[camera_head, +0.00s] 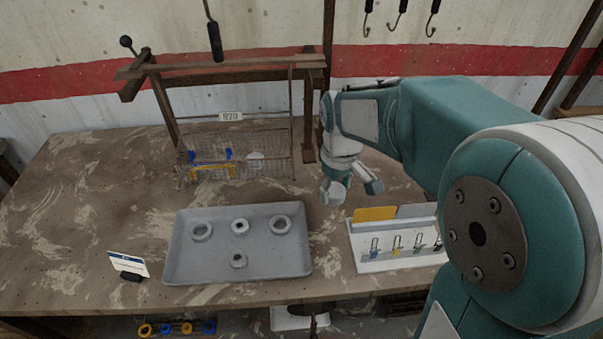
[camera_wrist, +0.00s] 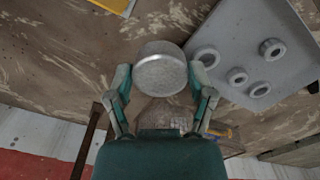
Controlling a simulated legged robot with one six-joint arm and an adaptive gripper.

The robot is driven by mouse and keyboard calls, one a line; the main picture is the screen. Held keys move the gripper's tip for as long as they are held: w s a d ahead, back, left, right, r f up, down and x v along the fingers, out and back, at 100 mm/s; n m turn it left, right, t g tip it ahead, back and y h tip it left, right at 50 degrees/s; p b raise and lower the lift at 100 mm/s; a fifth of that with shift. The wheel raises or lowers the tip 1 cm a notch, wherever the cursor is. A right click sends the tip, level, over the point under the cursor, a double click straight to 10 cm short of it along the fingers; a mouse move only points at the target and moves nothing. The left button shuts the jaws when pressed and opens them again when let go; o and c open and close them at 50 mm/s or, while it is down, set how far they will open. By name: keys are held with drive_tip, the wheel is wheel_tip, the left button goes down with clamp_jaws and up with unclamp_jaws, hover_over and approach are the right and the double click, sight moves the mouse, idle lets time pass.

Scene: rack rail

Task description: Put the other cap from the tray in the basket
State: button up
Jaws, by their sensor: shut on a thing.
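My gripper (camera_head: 352,190) hangs above the table, to the right of the wire basket and behind the card holder. In the wrist view, my gripper (camera_wrist: 161,78) is shut on a round, pale grey cap (camera_wrist: 161,70), with one finger on each side. The grey tray (camera_head: 182,262) lies at the front middle of the table. It holds several ring-shaped grey pieces. The tray also shows at the right of the wrist view (camera_wrist: 235,25). The wire basket (camera_head: 277,147) stands at the back. A pale round thing (camera_head: 255,158) and blue and yellow pieces (camera_head: 212,172) show through its wires.
A wooden frame (camera_head: 225,69) rises around the basket, with a dark hanging tool (camera_head: 215,42). A white holder (camera_head: 385,260) with coloured cards stands right of the tray. A small sign (camera_head: 128,265) stands left of it. The table's left side is clear.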

drive_tip(key=w+d+f, duration=0.1)
drive_tip(key=w+f, duration=0.2)
drive_tip(key=w, duration=0.1)
drive_tip(key=w+d+f, duration=0.1)
drive_tip(key=w+f, duration=0.2)
drive_tip(key=w, duration=0.1)
drive_tip(key=w+d+f, duration=0.1)
drive_tip(key=w+f, duration=0.2)
drive_tip(key=w, duration=0.2)
drive_tip(key=shift+d+f, duration=0.1)
drive_tip(key=shift+f, duration=0.05)
drive_tip(key=shift+w+f, duration=0.2)
drive_tip(key=shift+f, duration=0.1)
drive_tip(key=shift+w+f, duration=0.1)
drive_tip(key=shift+f, duration=1.45)
drive_tip(key=o, duration=1)
